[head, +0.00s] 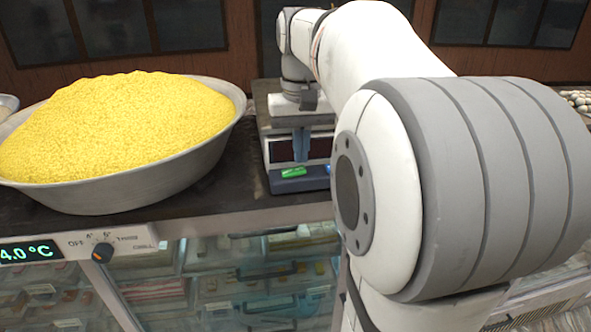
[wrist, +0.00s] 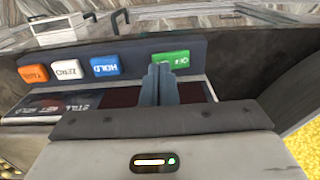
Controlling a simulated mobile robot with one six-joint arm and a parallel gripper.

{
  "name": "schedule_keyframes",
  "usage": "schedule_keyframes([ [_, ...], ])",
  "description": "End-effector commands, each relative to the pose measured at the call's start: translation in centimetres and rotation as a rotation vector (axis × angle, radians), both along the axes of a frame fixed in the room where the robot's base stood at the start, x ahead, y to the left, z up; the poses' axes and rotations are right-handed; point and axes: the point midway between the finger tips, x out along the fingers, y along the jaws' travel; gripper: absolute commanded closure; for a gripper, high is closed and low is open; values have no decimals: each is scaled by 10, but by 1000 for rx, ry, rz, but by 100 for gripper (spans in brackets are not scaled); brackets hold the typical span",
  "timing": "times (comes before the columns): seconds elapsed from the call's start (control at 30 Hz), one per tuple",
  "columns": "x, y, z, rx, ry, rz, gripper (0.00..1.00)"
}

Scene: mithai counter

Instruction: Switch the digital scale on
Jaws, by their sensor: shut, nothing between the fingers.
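The digital scale (head: 318,184) stands on the counter right of the big bowl, partly hidden by my arm. Its green on/off button (head: 293,172) shows at the front left; it also shows in the wrist view (wrist: 178,58). The scale's display (wrist: 118,97) is dark red, with no lit digits visible. My gripper (head: 301,157) is shut and empty, pointing down in front of the display. In the wrist view its fingertips (wrist: 160,68) overlap the left part of the green button. I cannot tell whether they touch it.
Blue HOLD (wrist: 105,65), white ZERO (wrist: 64,69) and orange (wrist: 33,74) buttons line the same panel. A metal bowl (head: 120,195) heaped with yellow sweets (head: 110,125) stands close on the left. Below the counter is a glass display case with a knob (head: 102,252).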

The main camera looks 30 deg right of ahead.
Motion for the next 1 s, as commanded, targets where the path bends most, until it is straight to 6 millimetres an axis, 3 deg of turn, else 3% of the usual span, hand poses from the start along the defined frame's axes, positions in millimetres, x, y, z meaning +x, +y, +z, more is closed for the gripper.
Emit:
schedule_keyframes([
  [1.0, 0, 0, -10, 0, 0, 0, 100],
])
